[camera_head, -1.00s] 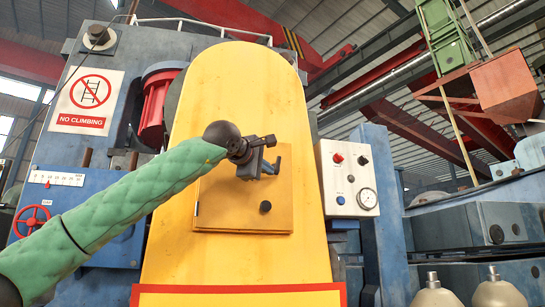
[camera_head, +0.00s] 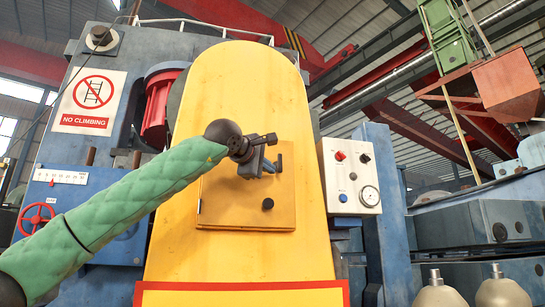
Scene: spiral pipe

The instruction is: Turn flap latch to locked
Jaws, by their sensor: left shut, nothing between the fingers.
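A yellow panel (camera_head: 246,97) stands upright in the middle of the head view, with a square yellow flap (camera_head: 222,205) on its face. A dark round knob (camera_head: 268,204) sits on the lower right of the flap. My left arm, in a green padded sleeve, comes in from the left. My left gripper (camera_head: 270,167) is shut in front of the flap's upper part. A small blue-grey piece, perhaps the latch (camera_head: 280,162), shows just at the fingertips. The gripper partly hides it, so I cannot tell its position or whether they touch. My right gripper is not in view.
A white control box (camera_head: 349,177) with buttons and a gauge is right of the panel. A red handwheel (camera_head: 36,218) and a no-climbing sign (camera_head: 91,101) are at left. Two cream rounded objects (camera_head: 440,295) stand at lower right. Space before the panel's right side looks clear.

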